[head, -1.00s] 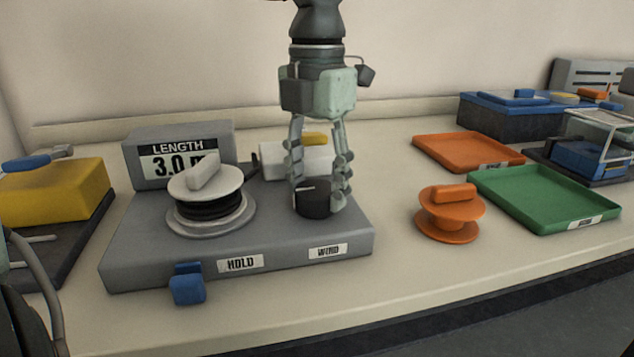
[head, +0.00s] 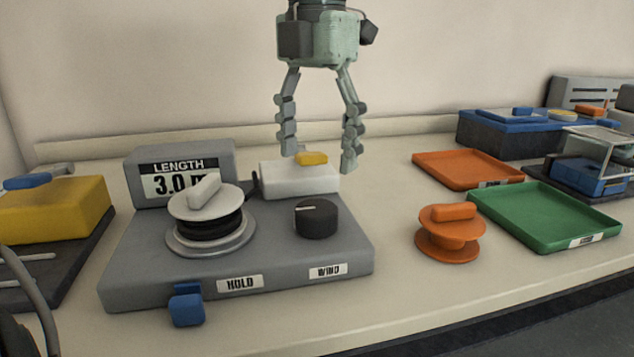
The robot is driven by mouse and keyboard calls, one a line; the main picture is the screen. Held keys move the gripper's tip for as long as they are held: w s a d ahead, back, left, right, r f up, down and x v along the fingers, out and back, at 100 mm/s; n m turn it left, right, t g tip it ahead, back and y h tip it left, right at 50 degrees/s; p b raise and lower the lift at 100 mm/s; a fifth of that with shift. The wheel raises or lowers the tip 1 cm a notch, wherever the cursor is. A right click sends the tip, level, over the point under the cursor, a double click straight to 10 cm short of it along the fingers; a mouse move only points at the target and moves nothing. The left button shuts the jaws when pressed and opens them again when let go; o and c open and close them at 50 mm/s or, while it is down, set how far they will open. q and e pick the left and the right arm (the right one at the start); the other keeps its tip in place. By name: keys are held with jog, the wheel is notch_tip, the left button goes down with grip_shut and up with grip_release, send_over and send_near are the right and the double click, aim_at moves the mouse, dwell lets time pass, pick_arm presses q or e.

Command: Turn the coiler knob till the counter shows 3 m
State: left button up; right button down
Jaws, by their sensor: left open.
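A white spool (head: 203,206) wound with black material sits on the left plate. My left gripper (head: 319,160) is open and empty above the knob, apart from it. My right gripper is not seen.
A blue lever (head: 187,308) is at the coiler's front. A white block with a yellow top (head: 300,178) is behind the knob. An orange spool (head: 450,238), an orange tray (head: 465,168) and a green tray (head: 545,218) are to the right. A yellow block (head: 55,210) is at left.

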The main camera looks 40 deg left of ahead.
pick_arm(q)
notch_tip(320, 180, up, 4)
dwell(0.7)
